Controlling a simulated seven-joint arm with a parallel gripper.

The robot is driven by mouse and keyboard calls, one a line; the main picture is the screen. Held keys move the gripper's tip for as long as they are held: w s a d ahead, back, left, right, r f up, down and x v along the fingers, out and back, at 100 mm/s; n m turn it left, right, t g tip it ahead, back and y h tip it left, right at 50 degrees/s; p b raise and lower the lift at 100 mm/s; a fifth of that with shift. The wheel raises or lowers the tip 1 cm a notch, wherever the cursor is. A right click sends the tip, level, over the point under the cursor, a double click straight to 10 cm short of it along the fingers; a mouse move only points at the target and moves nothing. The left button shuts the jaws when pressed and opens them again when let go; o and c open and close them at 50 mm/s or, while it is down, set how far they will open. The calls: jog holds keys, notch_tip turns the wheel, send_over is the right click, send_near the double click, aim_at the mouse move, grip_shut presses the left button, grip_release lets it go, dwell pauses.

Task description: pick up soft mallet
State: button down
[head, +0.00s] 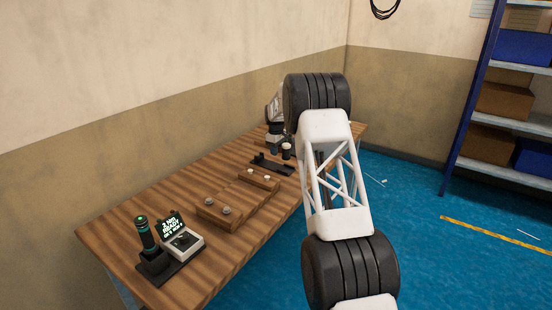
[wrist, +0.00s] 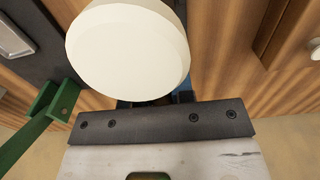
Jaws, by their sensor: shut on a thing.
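The soft mallet's pale cream head (wrist: 128,48) fills the upper middle of the wrist view, close to the camera. Its handle is hidden beneath the head and behind my gripper. My gripper (wrist: 155,122) shows as a dark bar with screws on a pale body, right beside the head. Its fingers are mostly covered by the mallet head, and it is shut on the mallet.
The wooden table (head: 190,170) runs along the wall. It bears a wooden block with knobs (head: 214,213), a black holder (head: 272,164), and a control box (head: 182,242) beside a dark green-banded tool (head: 146,236). A green bracket (wrist: 45,110) is left of my gripper. Shelves (head: 500,115) stand right.

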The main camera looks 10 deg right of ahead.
jog(key=shift+r, duration=1.9)
jog(key=c, duration=1.6)
grip_release()
grip_shut()
jog(key=shift+r, duration=0.1)
jog(key=s+a+r, duration=0.8)
jog(key=s+a, duration=0.3)
jog(key=s, duration=0.2)
jog(key=shift+s+r, duration=0.25)
